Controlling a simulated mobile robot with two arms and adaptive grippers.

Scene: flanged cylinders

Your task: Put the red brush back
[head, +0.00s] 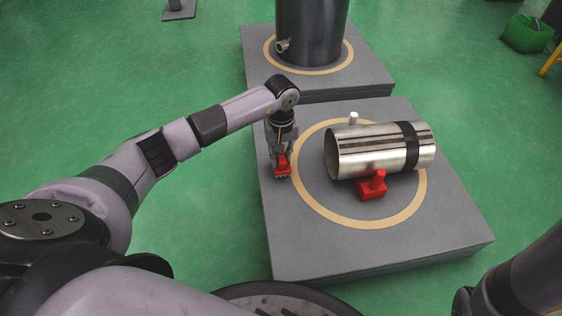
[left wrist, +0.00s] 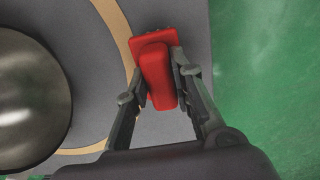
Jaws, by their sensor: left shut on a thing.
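My left gripper (head: 280,158) points down at the left side of the near grey platform. It is shut on the handle of a red brush (head: 282,171). In the left wrist view the red brush (left wrist: 155,65) sits between the fingers of the left gripper (left wrist: 162,88), its wide base beyond the handle. The brush is at or just above the platform, left of the tan ring; I cannot tell if it touches. A second red block with an upright handle (head: 372,190) stands at the front of the lying metal cylinder. My right gripper is not in view.
The shiny cylinder (head: 350,160) with a black band lies on the near grey platform (head: 330,262), inside the tan ring. A dark upright cylinder (head: 312,30) stands on the far platform. A green bin (head: 528,34) is at the far right.

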